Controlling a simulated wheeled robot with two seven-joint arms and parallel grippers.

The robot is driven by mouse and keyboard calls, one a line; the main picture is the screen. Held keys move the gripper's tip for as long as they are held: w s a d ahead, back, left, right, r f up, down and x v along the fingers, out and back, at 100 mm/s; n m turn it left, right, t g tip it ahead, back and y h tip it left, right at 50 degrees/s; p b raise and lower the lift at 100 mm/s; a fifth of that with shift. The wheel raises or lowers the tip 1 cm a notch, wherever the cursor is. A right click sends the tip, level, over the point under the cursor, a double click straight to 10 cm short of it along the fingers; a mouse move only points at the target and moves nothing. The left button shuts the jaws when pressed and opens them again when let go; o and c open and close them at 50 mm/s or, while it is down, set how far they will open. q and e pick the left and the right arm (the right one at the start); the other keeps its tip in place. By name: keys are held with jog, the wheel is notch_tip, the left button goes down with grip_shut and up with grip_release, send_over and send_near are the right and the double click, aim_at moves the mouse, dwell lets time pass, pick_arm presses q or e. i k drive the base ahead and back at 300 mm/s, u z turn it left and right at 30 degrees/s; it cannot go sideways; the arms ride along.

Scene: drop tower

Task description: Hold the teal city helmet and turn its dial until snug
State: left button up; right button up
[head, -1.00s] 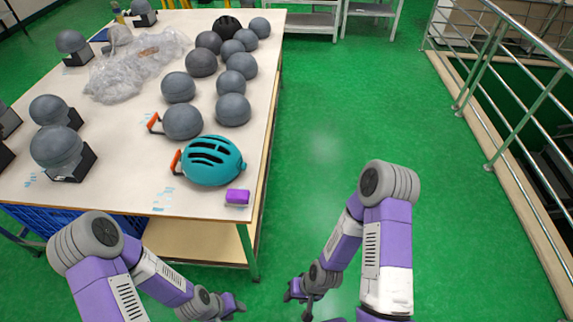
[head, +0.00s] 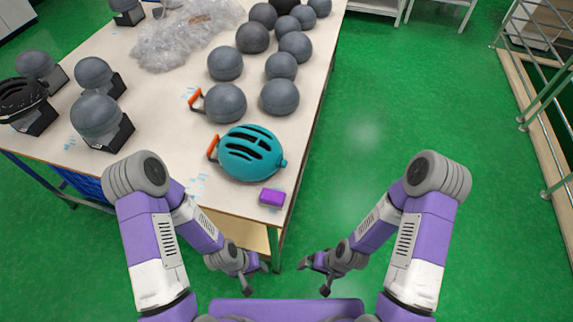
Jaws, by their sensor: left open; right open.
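The teal helmet (head: 250,152) with dark vents lies on the table near its front right corner. An orange strap or handle (head: 213,147) shows at its left side, and a small teal knob (head: 283,163) sticks out at its right end. My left gripper (head: 257,277) is open and empty, low in front of the table's front edge. My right gripper (head: 314,275) is open and empty, just to the right of it over the floor. Neither gripper touches the helmet.
A purple block (head: 272,197) lies on the table (head: 160,110) in front of the helmet. Several grey head-like balls (head: 225,102) stand behind it, and others sit on black stands (head: 101,121) at left. Clear plastic wrap (head: 185,38) lies at the back. Green floor is free at right.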

aim_at(247, 152)
jog(key=k, duration=0.5)
jog(key=u, duration=1.45)
jog(key=i, duration=1.1)
jog(key=z, duration=1.95)
